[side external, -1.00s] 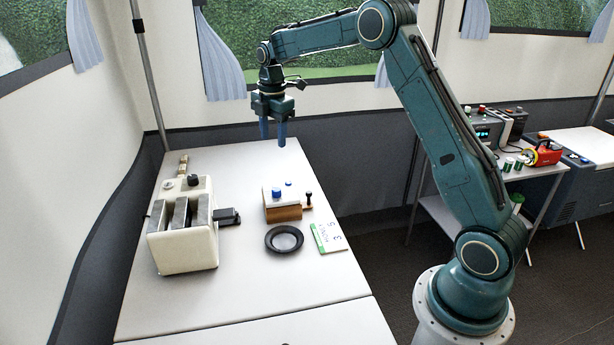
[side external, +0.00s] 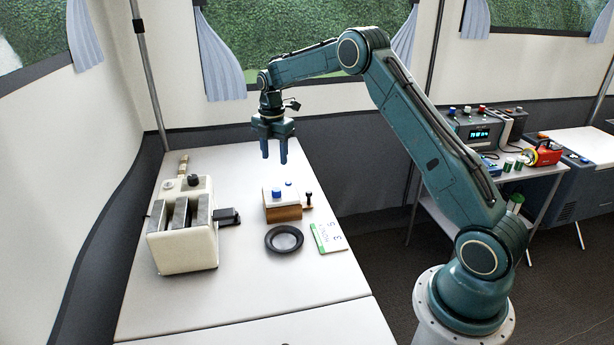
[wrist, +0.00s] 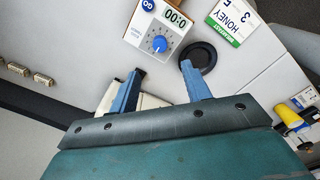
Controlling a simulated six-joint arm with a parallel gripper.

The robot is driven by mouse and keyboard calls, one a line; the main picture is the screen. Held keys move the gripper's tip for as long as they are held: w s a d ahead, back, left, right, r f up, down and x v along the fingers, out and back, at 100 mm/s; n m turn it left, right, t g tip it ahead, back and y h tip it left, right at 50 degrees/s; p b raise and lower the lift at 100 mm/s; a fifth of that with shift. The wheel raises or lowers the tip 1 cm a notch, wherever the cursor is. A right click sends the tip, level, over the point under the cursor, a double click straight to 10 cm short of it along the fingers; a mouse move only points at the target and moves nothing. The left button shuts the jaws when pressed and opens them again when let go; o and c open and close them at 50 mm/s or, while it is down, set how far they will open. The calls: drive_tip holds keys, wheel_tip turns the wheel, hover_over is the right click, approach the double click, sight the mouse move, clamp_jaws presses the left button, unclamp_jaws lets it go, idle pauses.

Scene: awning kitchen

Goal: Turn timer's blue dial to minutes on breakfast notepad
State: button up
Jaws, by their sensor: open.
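The timer (side external: 283,211) is a small box with a white top and brown wooden side, standing on the table. In the wrist view its white face (wrist: 140,33) shows a blue dial (wrist: 159,44), a blue button (wrist: 148,5) and a partly visible display (wrist: 175,18) reading 00:0. The notepad (side external: 328,238) lies flat to the timer's right; in the wrist view (wrist: 231,21) it has a green strip, the word HONEY and a 3, and its edge is cut off. My gripper (side external: 274,160) is open and empty, above and behind the timer; its fingers (wrist: 162,69) touch nothing.
A dark round dish (side external: 268,241) lies in front of the timer. A cream toaster (side external: 183,255) with a dark lever stands to the left. A second table with appliances stands far right.

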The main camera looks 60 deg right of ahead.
sight(277, 189)
wheel_tip(277, 189, down, 11)
drive_tip(key=shift+f, duration=0.1)
idle(0.4)
drive_tip(key=c, duration=1)
